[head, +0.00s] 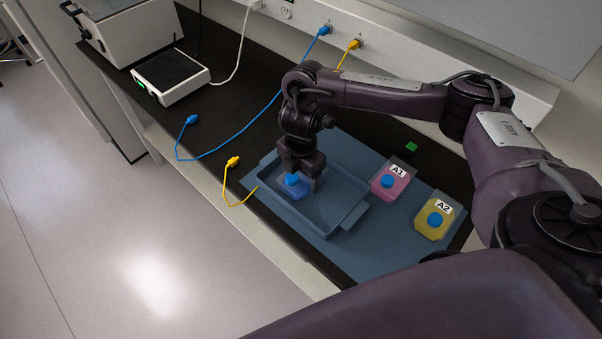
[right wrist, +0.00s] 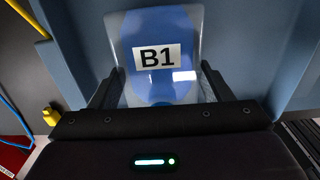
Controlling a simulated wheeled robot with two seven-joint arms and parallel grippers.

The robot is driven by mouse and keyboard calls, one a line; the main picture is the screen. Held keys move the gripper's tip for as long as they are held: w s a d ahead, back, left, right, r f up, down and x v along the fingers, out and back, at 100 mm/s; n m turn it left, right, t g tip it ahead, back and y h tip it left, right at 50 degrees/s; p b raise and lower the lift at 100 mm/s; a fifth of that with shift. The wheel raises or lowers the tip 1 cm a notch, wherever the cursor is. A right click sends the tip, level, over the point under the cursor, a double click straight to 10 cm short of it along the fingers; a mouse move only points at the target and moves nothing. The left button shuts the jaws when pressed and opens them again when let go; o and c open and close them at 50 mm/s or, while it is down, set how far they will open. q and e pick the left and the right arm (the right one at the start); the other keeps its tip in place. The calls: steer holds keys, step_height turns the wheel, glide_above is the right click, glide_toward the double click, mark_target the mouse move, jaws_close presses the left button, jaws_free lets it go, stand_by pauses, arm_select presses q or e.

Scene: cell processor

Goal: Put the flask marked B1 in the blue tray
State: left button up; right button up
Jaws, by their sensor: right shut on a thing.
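The flask marked B1 (right wrist: 155,82) has a clear body with blue contents, and its label faces the right wrist camera. In the head view the flask (head: 293,185) shows its blue cap at the left part of the blue tray (head: 346,222). My right gripper (head: 302,178) points down over the tray and is shut on the flask; its fingers (right wrist: 155,92) flank the flask in the right wrist view. The flask is inside the tray's outline. I cannot tell whether its base touches the tray floor. My left gripper is not in view.
A pink flask A1 (head: 397,187) and a yellow flask A2 (head: 427,224) stand right of the tray. A green block (head: 411,147) lies behind them. A blue cable (head: 231,143) and a yellow cable plug (head: 233,161) lie left. A scale (head: 171,74) stands at the far left.

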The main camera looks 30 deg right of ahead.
mark_target(301, 176)
steer(key=shift+f, duration=0.2)
steer(key=o, duration=1.4)
steer(key=shift+r, duration=0.1)
step_height(301, 176, up, 12)
steer(key=p, duration=0.2)
steer(key=shift+r+p, duration=0.15)
steer(key=shift+p, duration=0.15)
steer(key=shift+s, duration=0.1)
